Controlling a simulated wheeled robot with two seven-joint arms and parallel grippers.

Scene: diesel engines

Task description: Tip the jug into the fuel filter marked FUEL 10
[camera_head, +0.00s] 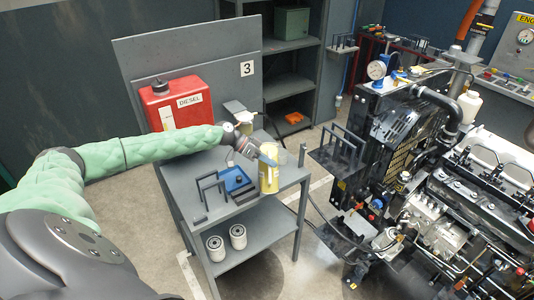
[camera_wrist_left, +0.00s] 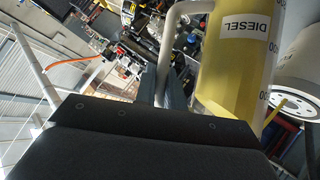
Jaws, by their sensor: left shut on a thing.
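The jug (camera_head: 269,179) holds yellow liquid and stands out at the right end of the grey table in the head view. In the left wrist view the jug (camera_wrist_left: 238,65) fills the upper right, with a DIESEL label and a grey handle. My left gripper (camera_head: 262,157) is shut on the jug, at its handle side. A white round filter (camera_wrist_left: 300,62) with holes in its end face shows beside the jug in the wrist view. No FUEL 10 marking is readable. My right gripper is not in view.
The grey table (camera_head: 190,178) bears a red diesel can (camera_head: 177,103), a blue tray (camera_head: 234,179) and dark wire racks. Two white filters (camera_head: 215,248) (camera_head: 238,236) stand on its lower shelf. The engine (camera_head: 460,205) is at right, with floor between.

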